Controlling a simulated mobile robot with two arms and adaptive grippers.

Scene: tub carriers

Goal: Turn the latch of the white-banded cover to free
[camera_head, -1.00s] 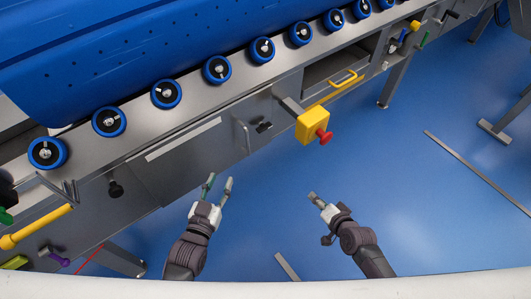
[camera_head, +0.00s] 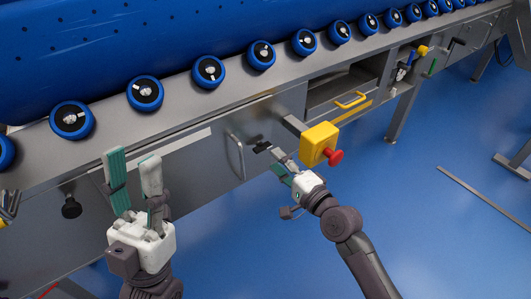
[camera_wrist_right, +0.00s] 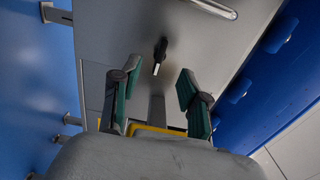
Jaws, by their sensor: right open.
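The cover with a white band (camera_head: 180,148) is a grey front panel below the rollers, with a metal handle (camera_head: 236,156) at its right part. A small black latch (camera_head: 262,147) sits just right of the handle. In the right wrist view, the latch (camera_wrist_right: 160,50) has a pale tip and lies ahead of the fingers, between their lines. My right gripper (camera_head: 277,163) is open and empty, close in front of the latch; contact does not show. It also shows in the wrist view (camera_wrist_right: 157,92). My left gripper (camera_head: 133,160) is open and empty in front of the white-banded panel.
A yellow box with a red button (camera_head: 320,144) juts out just right of my right gripper. A black knob (camera_head: 70,207) sticks out at the panel's left. A drawer with a yellow handle (camera_head: 350,100) is further right. The blue floor (camera_head: 420,240) at right is mostly clear.

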